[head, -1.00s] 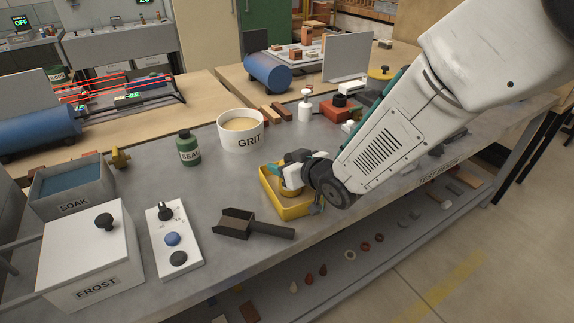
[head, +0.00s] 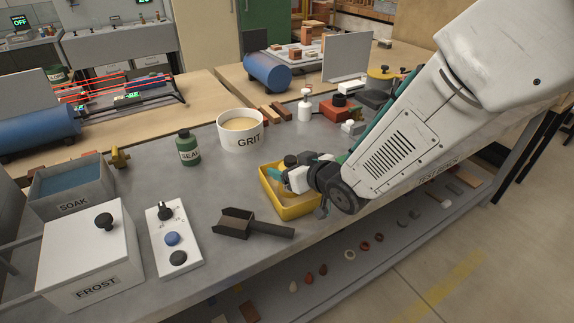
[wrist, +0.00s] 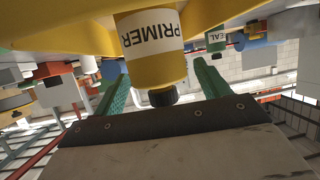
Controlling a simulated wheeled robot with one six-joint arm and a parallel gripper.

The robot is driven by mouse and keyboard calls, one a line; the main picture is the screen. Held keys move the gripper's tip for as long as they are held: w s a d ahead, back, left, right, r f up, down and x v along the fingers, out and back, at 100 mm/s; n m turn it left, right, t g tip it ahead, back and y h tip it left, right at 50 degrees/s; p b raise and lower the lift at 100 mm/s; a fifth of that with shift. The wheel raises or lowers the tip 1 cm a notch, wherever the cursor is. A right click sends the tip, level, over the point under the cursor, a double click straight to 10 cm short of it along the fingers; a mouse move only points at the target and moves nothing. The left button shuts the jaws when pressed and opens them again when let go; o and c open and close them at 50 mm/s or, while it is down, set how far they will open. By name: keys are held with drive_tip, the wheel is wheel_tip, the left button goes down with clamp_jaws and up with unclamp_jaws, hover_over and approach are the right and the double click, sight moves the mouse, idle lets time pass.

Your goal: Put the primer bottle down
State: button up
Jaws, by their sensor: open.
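The primer bottle (wrist: 150,45) is yellow with a white PRIMER label and a dark cap. In the wrist view it appears upside down, between and a little beyond the green fingers of my gripper (wrist: 158,68), which are spread apart with gaps at its sides. In the head view the bottle's dark cap (head: 290,160) shows over the yellow tray (head: 291,213), and the bottle appears to stand in that tray.
A dark scoop (head: 250,224) lies left of the tray in front. The GRIT tub (head: 241,133) and green SEAL bottle (head: 189,150) stand behind. A switch panel (head: 174,240) and FROST box (head: 90,250) stand to the left. Grey bench top is bare between SEAL bottle and scoop.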

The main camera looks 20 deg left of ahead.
drive_tip(key=v, duration=1)
drive_tip(key=d+r+m+h, duration=0.3)
drive_tip(key=d+h, duration=0.2)
drive_tip(key=d, duration=0.7)
drive_tip(key=d+r+m+h, duration=0.3)
drive_tip(key=d+h, duration=0.1)
drive_tip(key=d, duration=0.8)
drive_tip(key=s+d+r+m+g+h, duration=0.1)
drive_tip(key=s+d+r+m+g, duration=0.1)
drive_tip(key=s+d, duration=0.4)
drive_tip(key=s+d+r+m+g+h, duration=0.1)
drive_tip(key=s+d, duration=0.6)
drive_tip(key=s, duration=0.8)
drive_tip(key=r+m+g, duration=0.1)
drive_tip(key=m+g, duration=0.1)
drive_tip(key=g, duration=0.1)
drive_tip(key=shift+r, duration=0.35)
